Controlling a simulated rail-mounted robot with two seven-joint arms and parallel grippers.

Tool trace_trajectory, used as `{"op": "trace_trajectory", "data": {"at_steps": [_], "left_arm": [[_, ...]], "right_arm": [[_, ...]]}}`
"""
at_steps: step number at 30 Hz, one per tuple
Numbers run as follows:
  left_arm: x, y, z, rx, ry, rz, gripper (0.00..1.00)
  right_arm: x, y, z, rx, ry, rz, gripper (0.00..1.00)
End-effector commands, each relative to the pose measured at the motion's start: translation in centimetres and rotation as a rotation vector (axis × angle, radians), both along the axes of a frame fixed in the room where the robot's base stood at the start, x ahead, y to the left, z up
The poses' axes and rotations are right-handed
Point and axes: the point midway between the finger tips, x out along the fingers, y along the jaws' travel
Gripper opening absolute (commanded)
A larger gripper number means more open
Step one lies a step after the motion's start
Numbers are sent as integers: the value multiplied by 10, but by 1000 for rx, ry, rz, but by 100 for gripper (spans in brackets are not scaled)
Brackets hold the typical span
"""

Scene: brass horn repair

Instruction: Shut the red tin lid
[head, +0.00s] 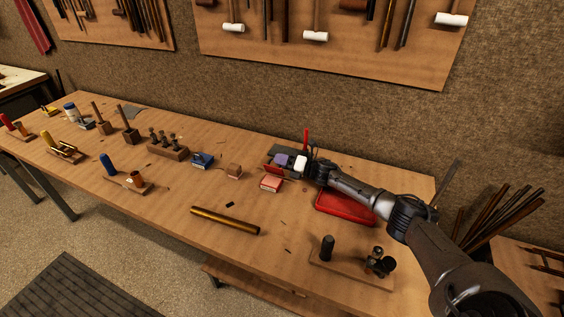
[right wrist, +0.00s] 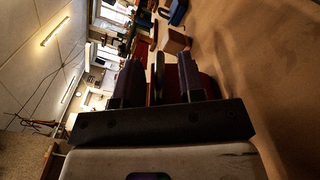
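My right gripper (head: 283,163) reaches in from the right, low over the far right part of the bench, with purple fingers and a white body. In the right wrist view its two fingers (right wrist: 166,82) stand apart. A thin dark upright thing (right wrist: 158,75) and a red surface (right wrist: 187,75) show between or just beyond them; I cannot tell if they touch. A red tin (head: 268,171) shows partly behind the fingers, and a red upright piece (head: 306,139) rises behind the gripper, perhaps its raised lid seen edge-on. The gripper hides where they meet. My left gripper is not in view.
A red tray (head: 345,208) lies under my right forearm. A brass tube (head: 225,221) lies near the front edge. A wooden block with dark pegs (head: 340,268) stands front right. Tool stands fill the left.

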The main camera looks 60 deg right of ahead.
Motion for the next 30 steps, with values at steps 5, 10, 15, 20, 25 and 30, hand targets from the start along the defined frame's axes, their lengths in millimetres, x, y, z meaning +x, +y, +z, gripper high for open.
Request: {"op": "trace_trajectory", "data": {"at_steps": [5, 10, 15, 20, 25, 30], "left_arm": [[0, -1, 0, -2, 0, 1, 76], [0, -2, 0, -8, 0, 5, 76], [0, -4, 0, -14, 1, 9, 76], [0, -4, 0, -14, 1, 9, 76], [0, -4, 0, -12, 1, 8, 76], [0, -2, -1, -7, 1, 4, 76]], "right_arm": [[0, 0, 0, 0, 0, 0, 26], [0, 0, 0, 0, 0, 0, 10], [0, 0, 0, 0, 0, 0, 0], [0, 0, 0, 0, 0, 0, 0], [0, 0, 0, -1, 0, 0, 0], [-1, 2, 0, -26, -6, -1, 0]]}}
